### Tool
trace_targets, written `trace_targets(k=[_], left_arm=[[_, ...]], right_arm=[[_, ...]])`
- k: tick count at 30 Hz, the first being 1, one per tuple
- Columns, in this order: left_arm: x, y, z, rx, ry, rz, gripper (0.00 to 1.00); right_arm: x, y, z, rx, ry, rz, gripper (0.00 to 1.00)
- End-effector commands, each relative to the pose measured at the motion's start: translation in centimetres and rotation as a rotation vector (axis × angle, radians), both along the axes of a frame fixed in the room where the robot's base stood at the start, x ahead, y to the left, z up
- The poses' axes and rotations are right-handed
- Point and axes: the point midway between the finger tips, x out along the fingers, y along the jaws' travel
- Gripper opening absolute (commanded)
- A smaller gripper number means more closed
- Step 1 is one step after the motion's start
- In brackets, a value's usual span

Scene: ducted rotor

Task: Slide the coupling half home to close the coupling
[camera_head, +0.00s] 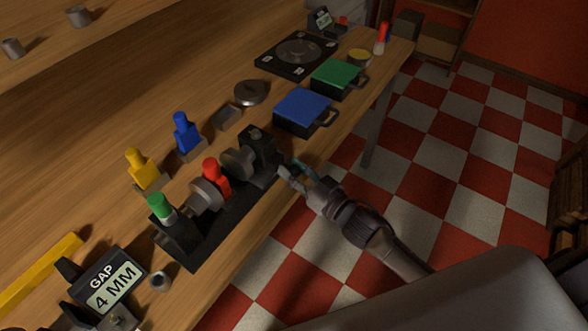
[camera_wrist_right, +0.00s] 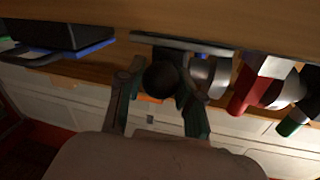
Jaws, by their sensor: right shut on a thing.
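The coupling stands on a black base (camera_head: 215,238) at the bench's front edge. Its left half is a grey disc (camera_head: 205,194) and its right half is another grey disc (camera_head: 238,161) beside a dark block (camera_head: 260,150). A red-handled piece (camera_head: 214,174) stands upright between the discs; it also shows in the right wrist view (camera_wrist_right: 258,85). My right gripper (camera_head: 290,172) is at the block's front right. In the wrist view its fingers (camera_wrist_right: 161,80) are shut on a dark round knob (camera_wrist_right: 160,78). A display (camera_head: 109,282) reads "GAP 4 MM". My left gripper is out of view.
A green-topped piece (camera_head: 160,207) stands at the base's left end. Yellow (camera_head: 142,166) and blue (camera_head: 184,133) handled pieces stand behind. A blue-lidded box (camera_head: 302,108) and green-lidded box (camera_head: 338,76) lie beyond. Free floor (camera_head: 440,170) is to the right.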

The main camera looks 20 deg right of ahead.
Motion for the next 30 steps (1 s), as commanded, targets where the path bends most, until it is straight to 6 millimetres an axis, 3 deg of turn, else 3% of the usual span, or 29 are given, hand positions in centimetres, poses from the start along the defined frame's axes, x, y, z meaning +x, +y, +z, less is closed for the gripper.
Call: trace_targets(k=[5,12,21,22,26,30], left_arm=[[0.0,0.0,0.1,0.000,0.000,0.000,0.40],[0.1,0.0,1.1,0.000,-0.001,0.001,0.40],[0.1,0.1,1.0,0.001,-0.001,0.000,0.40],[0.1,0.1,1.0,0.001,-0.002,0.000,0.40],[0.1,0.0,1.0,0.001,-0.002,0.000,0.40],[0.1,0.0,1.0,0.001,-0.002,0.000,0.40]], right_arm=[[-0.1,0.1,0.0,0.001,0.000,0.000,0.00],[-2.1,2.7,0.1,0.005,0.003,0.002,0.00],[-2.4,3.1,-0.1,0.001,0.002,0.005,0.00],[-2.4,3.1,-0.1,0.002,0.002,0.005,0.37],[-2.4,3.1,-0.1,0.002,0.002,0.005,0.59],[-2.3,2.9,-0.1,0.001,0.001,0.003,0.61]])
